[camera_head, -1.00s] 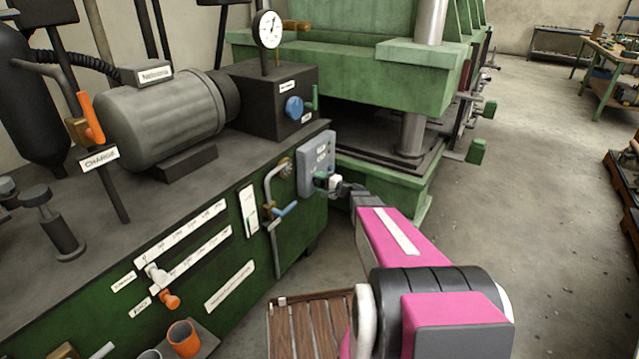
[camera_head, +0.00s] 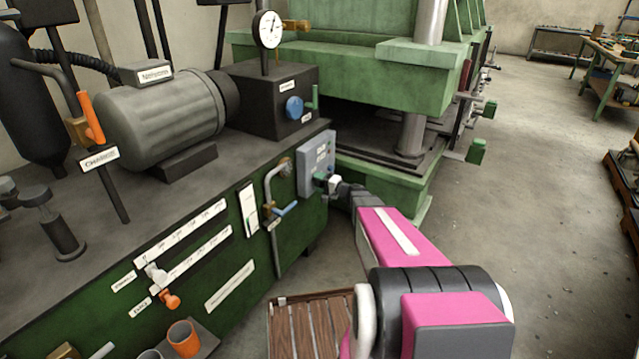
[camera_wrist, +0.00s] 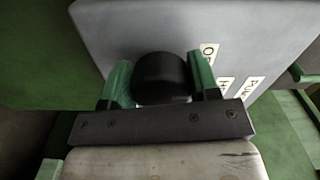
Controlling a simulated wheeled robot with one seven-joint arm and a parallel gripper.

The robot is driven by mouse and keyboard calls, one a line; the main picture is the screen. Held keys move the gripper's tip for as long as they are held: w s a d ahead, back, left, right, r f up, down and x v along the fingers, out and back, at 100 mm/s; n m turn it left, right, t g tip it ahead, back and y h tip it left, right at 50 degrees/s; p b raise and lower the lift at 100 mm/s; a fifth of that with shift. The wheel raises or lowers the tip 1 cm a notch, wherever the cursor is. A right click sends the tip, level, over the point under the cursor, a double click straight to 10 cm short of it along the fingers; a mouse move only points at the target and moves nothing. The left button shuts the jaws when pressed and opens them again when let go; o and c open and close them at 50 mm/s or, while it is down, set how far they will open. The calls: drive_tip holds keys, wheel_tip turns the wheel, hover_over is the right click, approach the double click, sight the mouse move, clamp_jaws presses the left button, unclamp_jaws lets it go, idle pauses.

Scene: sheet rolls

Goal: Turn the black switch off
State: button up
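The black switch (camera_wrist: 160,75) is a round knob on a grey control panel (camera_wrist: 130,22), seen in the wrist view. My gripper (camera_wrist: 158,68) has one green finger on each side of the knob, and both seem to touch it. The knob's lower part is hidden behind the gripper's dark crossbar. In the head view my gripper (camera_head: 322,180) is at the grey panel (camera_head: 316,158) on the green bench's end, and it hides the switch there.
White labels (camera_wrist: 227,86) are on the panel right of the knob. A bent pipe with a blue-handled valve (camera_head: 284,209) is left of the panel. The green press (camera_head: 400,75) stands behind. A slatted wooden platform (camera_head: 308,325) lies below; open floor is at right.

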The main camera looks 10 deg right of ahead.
drive_tip(key=shift+o, duration=1.4)
drive_tip(key=v, duration=1.1)
drive_tip(key=shift+a, duration=0.1)
drive_tip(key=s+a+f+n+g+h, duration=0.2)
drive_tip(key=s+a+n+g+h, duration=0.25)
drive_tip(key=s+a+g, duration=0.6)
drive_tip(key=s+d+r+n+g+h, duration=0.1)
drive_tip(key=s+d+r+n+h, duration=0.1)
drive_tip(key=s+h, duration=0.7)
drive_tip(key=s, duration=0.2)
drive_tip(key=shift+s+d, duration=0.3)
drive_tip(key=shift+s, duration=0.1)
